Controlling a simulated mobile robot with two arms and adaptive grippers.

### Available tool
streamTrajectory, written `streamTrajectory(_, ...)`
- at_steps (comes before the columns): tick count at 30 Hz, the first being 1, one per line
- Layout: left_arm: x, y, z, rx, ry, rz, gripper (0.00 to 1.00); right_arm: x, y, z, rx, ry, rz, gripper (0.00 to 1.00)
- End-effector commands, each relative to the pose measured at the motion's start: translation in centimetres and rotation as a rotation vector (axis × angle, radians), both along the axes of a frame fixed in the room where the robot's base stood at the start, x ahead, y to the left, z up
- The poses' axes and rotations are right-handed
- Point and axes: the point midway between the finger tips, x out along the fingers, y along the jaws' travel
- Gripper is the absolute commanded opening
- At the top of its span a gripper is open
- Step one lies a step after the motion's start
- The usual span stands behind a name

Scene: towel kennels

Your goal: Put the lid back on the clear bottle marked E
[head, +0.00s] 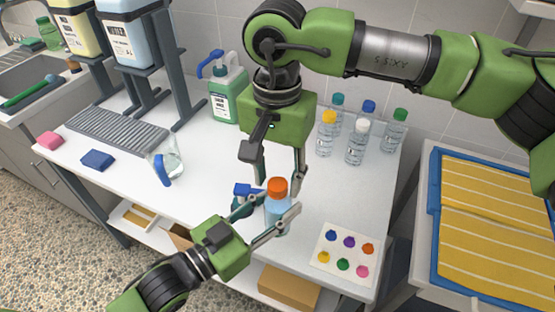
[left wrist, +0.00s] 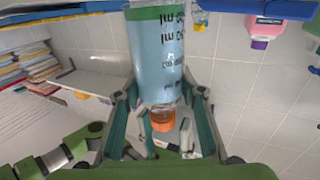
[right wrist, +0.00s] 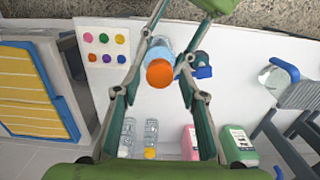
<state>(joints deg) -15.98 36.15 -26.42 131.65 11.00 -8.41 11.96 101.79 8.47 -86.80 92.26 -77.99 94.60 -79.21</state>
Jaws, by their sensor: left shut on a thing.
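A clear bottle with blue liquid (head: 279,218) stands upright between the fingers of my left gripper (head: 292,218), which is shut on it. In the left wrist view the bottle (left wrist: 158,55) shows dark print, but no letter E is readable. An orange lid (head: 278,187) is at the bottle's mouth; whether it is fully seated I cannot tell. My right gripper (head: 281,182) points down from above, its fingers apart on either side of the lid. In the right wrist view the lid (right wrist: 160,73) shows between these open fingers, with gaps beside it.
A small blue and dark teal thing (head: 246,190) is just left of the bottle. Several capped clear bottles (head: 357,145) stand at the back. A white card with coloured spots (head: 344,254) lies front right. A clear jug (head: 168,160) and green jug (head: 228,95) stand left.

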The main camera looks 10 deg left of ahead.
Motion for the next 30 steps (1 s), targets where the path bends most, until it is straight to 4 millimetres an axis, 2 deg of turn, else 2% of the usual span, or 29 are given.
streamTrajectory(11, 0.0, -0.01, 0.12, -0.002, -0.002, 0.0, 0.0, -0.01, -0.02, -0.68, 0.0, -0.001, 0.0, 0.39)
streamTrajectory(12, 0.0, -0.01, 0.12, -0.002, -0.002, 0.0, 0.0, 0.0, -0.03, -0.67, 0.0, -0.001, 0.0, 0.33)
streamTrajectory(16, 0.0, -0.01, 0.12, -0.002, -0.002, 0.0, 0.0, -0.01, -0.02, -0.66, 0.0, -0.001, 0.0, 0.0)
streamTrajectory(24, 0.0, -0.01, 0.12, -0.002, -0.002, 0.0, 0.0, 0.0, -0.01, -0.65, 0.0, -0.001, -0.035, 0.0)
streamTrajectory(26, 0.0, -0.01, 0.12, -0.001, -0.003, 0.0, 0.0, 0.0, -0.01, -0.65, -0.001, -0.001, -0.091, 0.0)
streamTrajectory(30, 0.0, -0.02, 0.12, -0.001, -0.003, 0.0, 0.0, 0.0, -0.01, -0.66, 0.0, -0.002, -0.316, 0.0)
